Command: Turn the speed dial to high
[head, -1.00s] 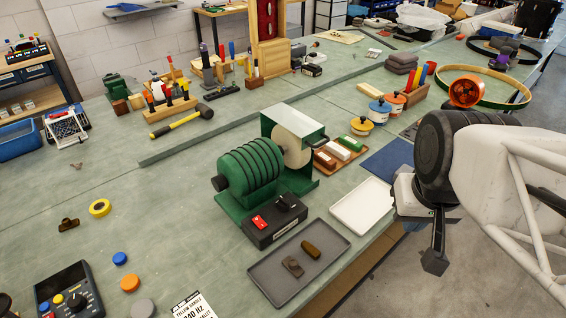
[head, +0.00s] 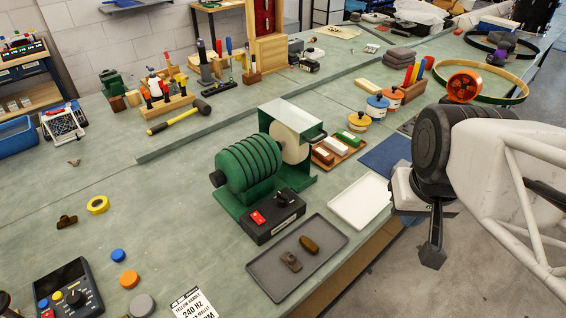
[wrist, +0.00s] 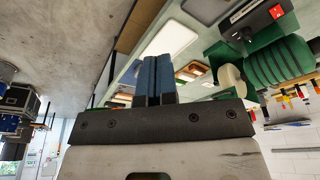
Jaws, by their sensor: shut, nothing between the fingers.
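The speed dial (head: 283,197) is a black knob on the black control box (head: 268,224) at the front of the green drum machine (head: 250,165). A red switch (head: 257,217) sits to its left on the same box. In the wrist view the control box (wrist: 262,22) shows upside down at the top right, with the red switch (wrist: 277,12). My gripper (wrist: 153,80) is shut and empty, its two blue-faced fingers together. In the head view my gripper (head: 433,250) hangs off the bench's right edge, well apart from the dial. I cannot read the dial's setting.
A grey tray (head: 265,268) with two small brown items lies in front of the box. A white tray (head: 360,202) and a blue mat (head: 388,157) lie between machine and bench edge. A multimeter (head: 68,290) and several coloured discs are at the front left.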

